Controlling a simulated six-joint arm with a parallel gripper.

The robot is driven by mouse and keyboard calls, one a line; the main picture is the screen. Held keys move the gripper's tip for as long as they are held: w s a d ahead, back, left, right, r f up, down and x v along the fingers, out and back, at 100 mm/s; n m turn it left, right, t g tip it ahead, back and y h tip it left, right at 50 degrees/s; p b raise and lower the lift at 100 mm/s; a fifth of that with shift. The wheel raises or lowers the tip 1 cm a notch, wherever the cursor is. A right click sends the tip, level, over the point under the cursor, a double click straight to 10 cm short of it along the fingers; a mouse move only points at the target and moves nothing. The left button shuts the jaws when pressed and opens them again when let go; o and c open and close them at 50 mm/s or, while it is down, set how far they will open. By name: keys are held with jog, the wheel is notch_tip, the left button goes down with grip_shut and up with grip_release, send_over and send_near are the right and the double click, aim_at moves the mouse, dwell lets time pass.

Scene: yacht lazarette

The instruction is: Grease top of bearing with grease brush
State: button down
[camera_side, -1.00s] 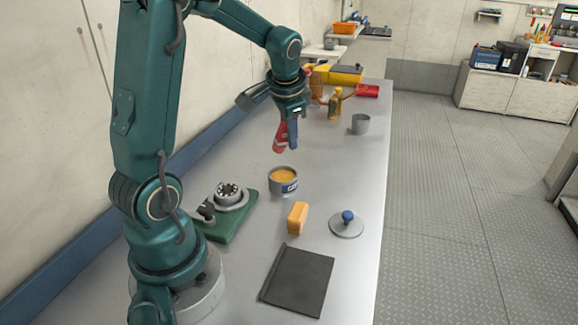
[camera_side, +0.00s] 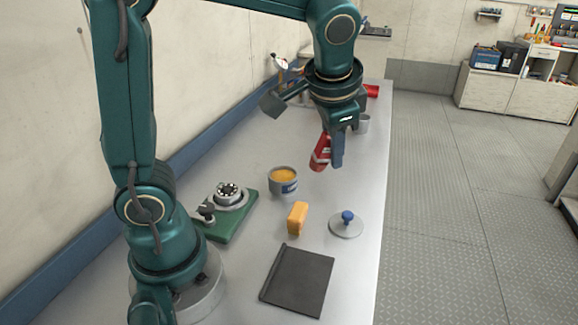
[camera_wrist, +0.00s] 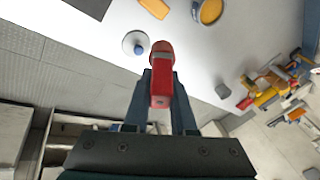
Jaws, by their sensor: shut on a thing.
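The bearing (camera_side: 228,190) stands in a grey holder on a green base at the left of the bench, in the side view. The open grease tin (camera_side: 283,180), filled with orange grease, stands right of it and also shows at the top of the wrist view (camera_wrist: 210,12). My gripper (camera_side: 330,160) is shut on a red object (camera_wrist: 162,85) with a pale patch, above the bench, to the right of the tin. I cannot make out bristles, so I cannot tell whether it is the grease brush. The bearing is outside the wrist view.
An orange block (camera_side: 298,218), a round lid (camera_side: 346,226) with a blue knob and a dark flat mat (camera_side: 297,281) lie at the front. A grey cup (camera_side: 363,123) and several items stand farther back, partly hidden by my arm.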

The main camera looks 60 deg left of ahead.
aim_at(314, 154)
jog(key=shift+s+r+n+g+y, duration=0.15)
jog(key=shift+s+r+n, duration=0.05)
jog(key=shift+s+n, duration=0.3)
jog(key=shift+s+r+n+g+y, duration=0.15)
jog(key=shift+s+n, duration=0.25)
jog(key=shift+s, duration=0.2)
jog(key=shift+s+a+n+g, duration=0.15)
jog(key=shift+s+n+g, duration=0.15)
jog(key=shift+n, duration=0.1)
jog(key=shift+s+a+r+m, duration=0.15)
jog(key=shift+m, duration=0.85)
jog(key=s+a+f+n+g+h, duration=0.1)
jog(key=s+a+g, duration=0.15)
jog(key=a, duration=0.65)
jog(key=s+a+n+g+h, duration=0.15)
jog(key=s+a, duration=0.25)
jog(key=a, duration=0.5)
jog(key=shift+y, duration=0.45)
jog(key=shift+w+f, duration=0.15)
jog(key=shift+f, duration=0.95)
jog(key=shift+w+f, duration=0.1)
jog(key=shift+f, duration=0.95)
